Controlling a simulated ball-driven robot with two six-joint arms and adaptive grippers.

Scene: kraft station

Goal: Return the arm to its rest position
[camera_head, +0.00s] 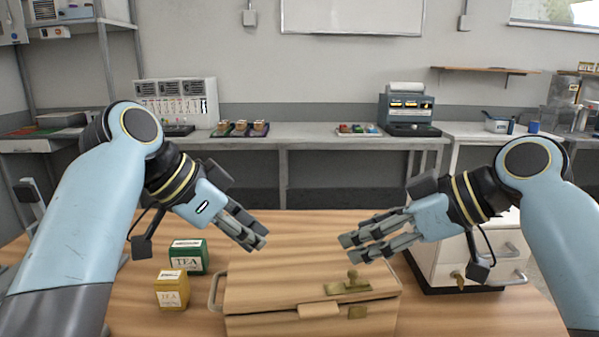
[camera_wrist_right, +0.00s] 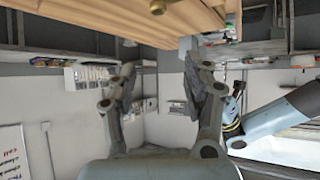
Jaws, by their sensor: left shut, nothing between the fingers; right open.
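My left gripper (camera_head: 254,241) is shut and empty, held above the table behind the wooden box. My right gripper (camera_head: 352,247) is open and empty, above the back right of the box; its spread fingers also show in the right wrist view (camera_wrist_right: 165,85). The wooden box (camera_head: 262,292) stands on the table with its lid closed, a brass latch on the front and a handle on its left side. Both arms are bent inward, and neither gripper visibly holds anything.
A green tea box (camera_head: 189,258) and a yellow tea box (camera_head: 172,292) stand left of the wooden box on the wooden table (camera_head: 300,228). A white drawer cabinet (camera_head: 500,262) stands at right. A grey counter (camera_head: 330,142) with machines and trays runs along the wall.

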